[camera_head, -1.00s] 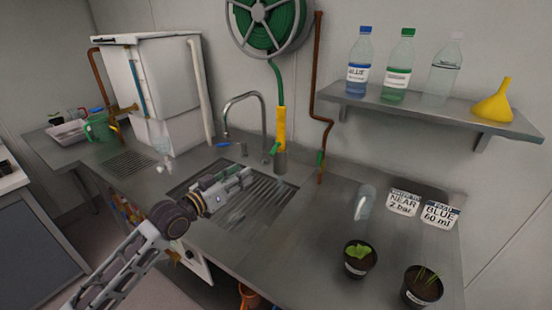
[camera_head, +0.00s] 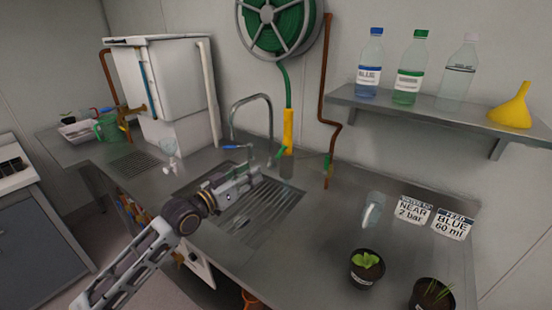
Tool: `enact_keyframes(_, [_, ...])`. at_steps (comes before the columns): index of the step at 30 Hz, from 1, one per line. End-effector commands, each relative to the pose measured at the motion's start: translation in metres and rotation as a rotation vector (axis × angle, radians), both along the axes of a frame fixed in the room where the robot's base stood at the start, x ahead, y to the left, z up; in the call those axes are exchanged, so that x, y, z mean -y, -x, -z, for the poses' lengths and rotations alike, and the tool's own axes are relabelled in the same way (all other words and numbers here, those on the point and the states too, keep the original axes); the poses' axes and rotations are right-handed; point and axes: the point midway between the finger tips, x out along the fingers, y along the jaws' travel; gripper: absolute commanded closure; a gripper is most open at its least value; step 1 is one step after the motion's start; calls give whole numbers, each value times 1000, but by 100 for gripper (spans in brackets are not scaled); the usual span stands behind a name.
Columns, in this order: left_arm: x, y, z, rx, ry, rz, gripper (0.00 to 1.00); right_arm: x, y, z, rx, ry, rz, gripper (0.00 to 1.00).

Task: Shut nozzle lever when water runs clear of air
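The yellow nozzle (camera_head: 288,130) hangs upright at the end of the green hose, behind the sink. A small green lever (camera_head: 280,153) sticks out to the left at its lower end. I cannot make out any water running from it. My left gripper (camera_head: 255,173) is above the sink, in front of and to the left of the nozzle, apart from it. It is seen side-on, and the finger gap is too small to make out. My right gripper is out of view.
The steel sink (camera_head: 270,215) lies below my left gripper, with a tall faucet (camera_head: 234,118) behind. A brown pipe (camera_head: 327,75) with a green valve handle is right of the nozzle. Two potted plants and labels stand on the right counter. A shelf (camera_head: 440,107) holds bottles and a yellow funnel (camera_head: 512,106).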

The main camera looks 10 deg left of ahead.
Motion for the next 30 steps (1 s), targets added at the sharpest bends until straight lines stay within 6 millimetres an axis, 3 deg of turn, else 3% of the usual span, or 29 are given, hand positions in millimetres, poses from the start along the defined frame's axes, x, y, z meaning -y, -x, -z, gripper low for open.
enact_keyframes(11, [13, -24, -1, 2, 1, 1, 65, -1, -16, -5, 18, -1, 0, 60])
enact_keyframes(30, [38, -70, -1, 0, 0, 1, 65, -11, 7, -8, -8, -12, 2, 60])
